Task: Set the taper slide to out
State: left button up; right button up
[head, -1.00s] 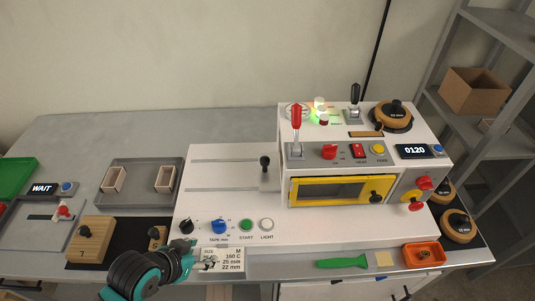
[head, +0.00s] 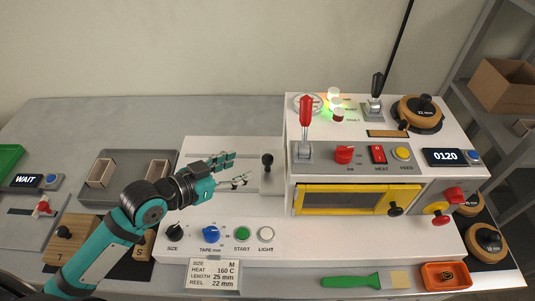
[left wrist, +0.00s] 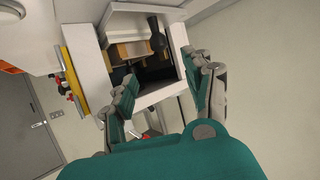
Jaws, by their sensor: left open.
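No label reading "taper" is legible. A black-knobbed handle (head: 267,161) stands upright on a pale block beside two slots in the white machine deck (head: 205,205); I cannot tell if it is the taper slide. My left gripper (head: 240,171) is open and empty above the deck, left of the handle and apart from it. In the left wrist view, a dark knob (left wrist: 158,42) shows beyond the open fingers (left wrist: 165,90). My right gripper is out of view.
The white machine body (head: 440,225) with a yellow-framed window (head: 300,201) rises at right. A red lever (head: 306,112) stands on top. Dials and buttons line the deck front, above a settings card (head: 213,273). A grey tray (head: 125,190) with small boxes lies at left.

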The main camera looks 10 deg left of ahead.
aim_at(265, 157)
pick_arm(q)
jog(key=p+x, duration=0.1)
jog(key=x, duration=0.9)
jog(key=shift+w, duration=0.15)
jog(key=shift+w+d+f, duration=0.15)
jog(key=shift+w+f, duration=0.05)
jog(key=shift+w, duration=0.1)
jog(key=shift+w+d+f, duration=0.1)
jog(key=shift+w, duration=0.05)
jog(key=c, duration=1)
grip_shut()
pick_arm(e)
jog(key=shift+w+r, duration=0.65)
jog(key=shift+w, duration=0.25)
